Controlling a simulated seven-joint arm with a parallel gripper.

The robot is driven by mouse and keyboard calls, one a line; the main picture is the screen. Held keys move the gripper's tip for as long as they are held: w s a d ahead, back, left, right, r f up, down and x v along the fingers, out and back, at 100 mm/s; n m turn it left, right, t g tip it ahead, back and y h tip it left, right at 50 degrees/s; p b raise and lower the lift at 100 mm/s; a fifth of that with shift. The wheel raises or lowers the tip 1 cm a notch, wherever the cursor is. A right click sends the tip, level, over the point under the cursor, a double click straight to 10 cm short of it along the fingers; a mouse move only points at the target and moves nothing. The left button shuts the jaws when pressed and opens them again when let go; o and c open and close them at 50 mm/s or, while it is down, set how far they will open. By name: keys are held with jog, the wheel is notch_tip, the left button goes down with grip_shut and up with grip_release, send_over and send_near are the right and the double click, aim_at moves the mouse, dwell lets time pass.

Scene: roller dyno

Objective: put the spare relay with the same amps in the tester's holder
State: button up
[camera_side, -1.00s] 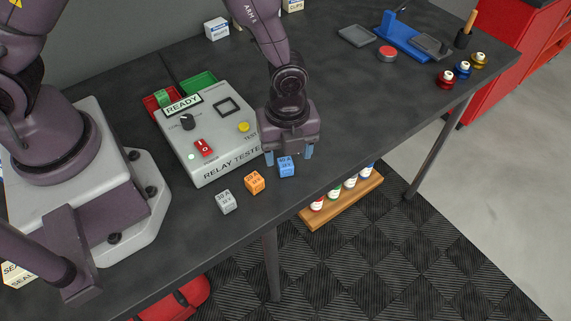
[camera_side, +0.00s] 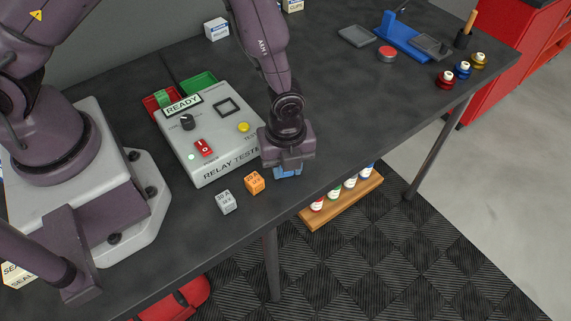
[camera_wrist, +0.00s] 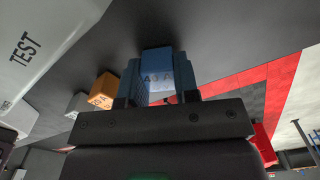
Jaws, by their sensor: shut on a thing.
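My gripper (camera_side: 287,166) is low over the table in front of the relay tester (camera_side: 212,140), its fingers closed on the sides of a blue relay (camera_side: 288,173). An orange relay (camera_side: 254,182) and a grey relay (camera_side: 226,201) stand to the left, apart from the gripper. The tester's top has a square black-framed holder (camera_side: 239,109) that looks empty, and a READY display (camera_side: 182,105).
The tester carries a dark knob (camera_side: 187,122), a red switch (camera_side: 203,147) and a yellow button (camera_side: 243,127). Behind it are a red tray (camera_side: 151,105) with a green piece and a green tray (camera_side: 205,78). The table's front edge is close to the relays. Free table lies right.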

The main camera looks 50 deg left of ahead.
jog(key=shift+r, duration=0.1)
notch_tip(320, 180, up, 9)
jog(key=shift+f, duration=0.1)
jog(key=a+r+n, duration=0.1)
jog(key=a, duration=0.1)
jog(key=w+a+r, duration=0.1)
jog(key=a, duration=0.2)
jog(key=a+r+n, duration=0.1)
jog(key=a, duration=0.2)
jog(key=shift+w+n, duration=0.3)
jog(key=shift+w, duration=0.1)
jog(key=r+n, duration=0.2)
send_over(227, 109)
jog(key=w+d, duration=0.2)
jog(key=w, duration=0.1)
jog(key=s+f, duration=0.1)
jog(key=s+a+f, duration=0.1)
jog(key=s+f, duration=0.1)
jog(key=shift+a+f, duration=0.35)
jog(key=shift+a, duration=0.05)
jog(key=shift+f, duration=2.25)
jog(key=shift+f, duration=0.2)
